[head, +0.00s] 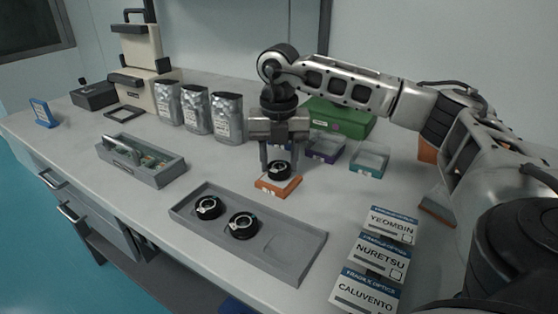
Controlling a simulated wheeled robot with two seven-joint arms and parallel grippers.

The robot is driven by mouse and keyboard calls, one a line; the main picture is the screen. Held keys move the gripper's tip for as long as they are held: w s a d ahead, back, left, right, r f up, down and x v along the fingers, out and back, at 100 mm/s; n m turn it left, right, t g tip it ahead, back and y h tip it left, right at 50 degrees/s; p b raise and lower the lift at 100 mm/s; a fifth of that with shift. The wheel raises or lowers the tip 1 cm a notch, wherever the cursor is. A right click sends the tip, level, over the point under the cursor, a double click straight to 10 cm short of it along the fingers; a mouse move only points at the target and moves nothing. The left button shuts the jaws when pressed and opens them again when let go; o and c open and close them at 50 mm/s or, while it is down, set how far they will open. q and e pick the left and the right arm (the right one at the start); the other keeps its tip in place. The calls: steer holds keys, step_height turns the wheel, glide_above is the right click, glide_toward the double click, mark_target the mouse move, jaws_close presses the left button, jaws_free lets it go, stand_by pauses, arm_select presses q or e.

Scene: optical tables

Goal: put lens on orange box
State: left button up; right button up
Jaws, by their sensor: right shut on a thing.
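An orange box (278,186) sits on the table past the grey lens tray. My right gripper (279,165) points down over it and is shut on a black round lens (279,171). The lens is at the top of the orange box; I cannot tell whether it touches it. Two more black lenses, a left one (208,207) and a middle one (242,225), lie in the grey tray (293,270). The tray's right slot is empty. My left gripper is not in view.
Purple (326,148) and teal-edged (369,158) open boxes and a green box (340,119) stand behind right. Silver pouches (196,108) stand back left. A grey bin (141,161) is at left. Labelled boxes (378,256) stand front right.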

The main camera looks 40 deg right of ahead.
mark_target(279, 165)
steer(key=shift+f, duration=0.25)
steer(key=shift+f, duration=0.15)
steer(key=o, duration=1)
arm_select(q)
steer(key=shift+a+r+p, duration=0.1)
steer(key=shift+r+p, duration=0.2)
steer(key=shift+p, duration=0.45)
arm_select(e)
step_height(279, 165, up, 12)
steer(key=shift+r, duration=0.2)
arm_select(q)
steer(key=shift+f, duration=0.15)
